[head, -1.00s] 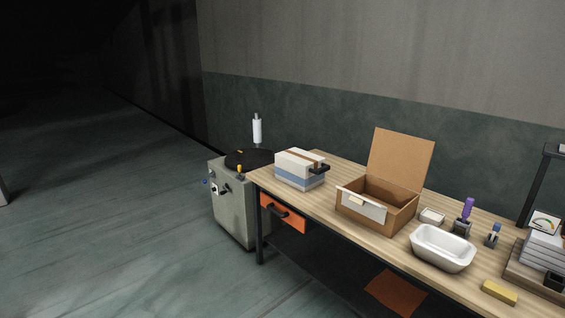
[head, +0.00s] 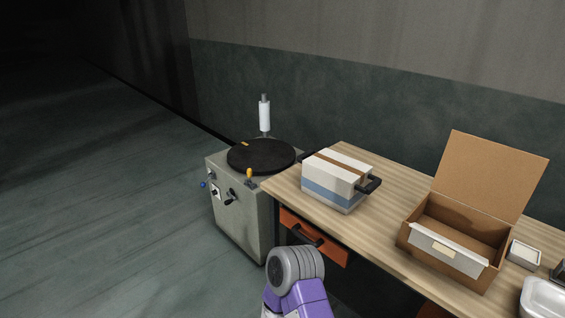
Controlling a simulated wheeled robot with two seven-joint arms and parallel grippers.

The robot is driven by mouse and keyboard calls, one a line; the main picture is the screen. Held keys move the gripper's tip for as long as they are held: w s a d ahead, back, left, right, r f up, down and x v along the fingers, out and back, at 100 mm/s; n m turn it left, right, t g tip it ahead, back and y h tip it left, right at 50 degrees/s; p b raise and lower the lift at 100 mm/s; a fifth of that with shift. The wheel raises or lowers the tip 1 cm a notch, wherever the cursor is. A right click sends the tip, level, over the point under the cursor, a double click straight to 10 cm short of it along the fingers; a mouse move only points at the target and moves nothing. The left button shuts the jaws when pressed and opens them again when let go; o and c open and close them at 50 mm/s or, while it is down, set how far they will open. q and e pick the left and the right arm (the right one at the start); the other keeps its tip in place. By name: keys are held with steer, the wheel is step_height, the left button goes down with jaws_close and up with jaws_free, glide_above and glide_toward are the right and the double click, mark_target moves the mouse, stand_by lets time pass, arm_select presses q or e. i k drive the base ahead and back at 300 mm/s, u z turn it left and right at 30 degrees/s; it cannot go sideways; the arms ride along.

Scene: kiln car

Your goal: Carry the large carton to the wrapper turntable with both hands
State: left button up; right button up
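The large carton (head: 325,192), white with a blue band and brown tape along its top, sits closed and upright on the left end of the wooden bench. A dark handle (head: 370,186) sticks out on its right side, and a dark part shows at its far left side. The wrapper turntable (head: 262,160) is a black disc on top of a grey-green cabinet, just left of the bench; nothing large stands on it. A purple and grey link of my arm shows at the bottom centre. Neither of my grippers is in view.
A white film roll (head: 264,115) stands on a post behind the turntable. A yellow-topped lever (head: 249,175) rises at the cabinet's front edge. Floor at left is clear.

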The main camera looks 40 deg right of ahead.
mark_target(259, 154)
steer(key=z, duration=0.25)
steer(key=i, duration=1.75)
steer(key=z, duration=0.95)
